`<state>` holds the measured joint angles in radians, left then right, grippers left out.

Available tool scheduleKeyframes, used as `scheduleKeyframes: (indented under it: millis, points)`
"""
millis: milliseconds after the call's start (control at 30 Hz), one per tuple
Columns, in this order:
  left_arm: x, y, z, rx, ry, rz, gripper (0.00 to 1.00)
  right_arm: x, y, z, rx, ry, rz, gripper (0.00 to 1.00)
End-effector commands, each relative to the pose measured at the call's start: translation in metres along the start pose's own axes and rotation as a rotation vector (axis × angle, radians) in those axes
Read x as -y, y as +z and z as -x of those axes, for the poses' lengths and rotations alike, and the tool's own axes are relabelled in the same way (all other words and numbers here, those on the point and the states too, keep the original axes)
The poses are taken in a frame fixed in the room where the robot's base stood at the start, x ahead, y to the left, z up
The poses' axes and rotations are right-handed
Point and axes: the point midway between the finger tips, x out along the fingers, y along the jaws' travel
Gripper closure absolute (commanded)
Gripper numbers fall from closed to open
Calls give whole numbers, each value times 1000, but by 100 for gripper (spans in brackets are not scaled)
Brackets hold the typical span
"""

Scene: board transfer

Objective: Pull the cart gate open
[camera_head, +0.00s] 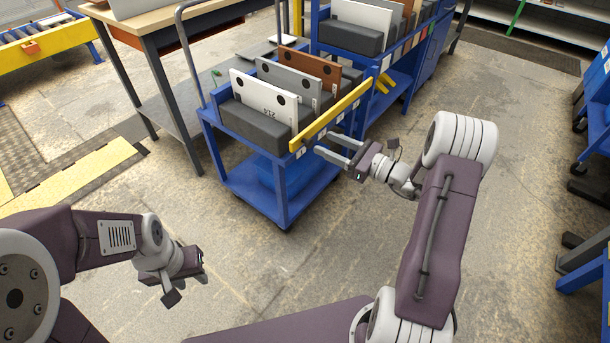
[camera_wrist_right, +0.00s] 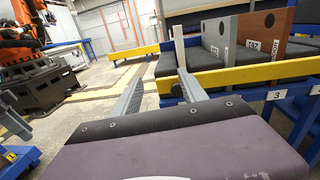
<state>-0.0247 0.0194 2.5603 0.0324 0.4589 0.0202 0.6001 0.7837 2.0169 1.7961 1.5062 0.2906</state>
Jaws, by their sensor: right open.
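The blue cart (camera_head: 282,190) stands in the middle of the head view. Its gate is a yellow bar (camera_head: 335,113) along the near right top side, and the bar also shows in the right wrist view (camera_wrist_right: 250,73). My right gripper (camera_head: 325,144) is open, its two fingers spread just beside the bar's near half. In the right wrist view its right fingertip overlaps the bar's left end; I cannot tell whether they touch. My left gripper (camera_head: 184,283) hangs low at the lower left, away from the cart, its fingers partly hidden.
White (camera_head: 264,96), grey and brown boards stand upright in dark foam on the cart. A second blue cart (camera_head: 378,80) with boards stands behind. A workbench (camera_head: 160,30) is at the left. The floor in front of the cart is clear.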

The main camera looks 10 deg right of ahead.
Motion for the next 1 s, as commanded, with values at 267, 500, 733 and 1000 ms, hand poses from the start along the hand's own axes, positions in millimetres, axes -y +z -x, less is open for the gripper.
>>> scheduleKeyframes:
  millis: [267,500,733,1000]
  points:
    - [1,4,-43,-1,0,0,64,19,-62,29,-14,-77,-42,50]
    - [1,5,-54,-1,0,0,64,19,-64,6,-14,-71,-39,50]
    - [1,7,-73,-1,0,0,64,21,-64,-42,-14,-71,-38,50]
    - [2,8,-78,-1,0,0,64,24,-61,-63,-14,-75,-41,50]
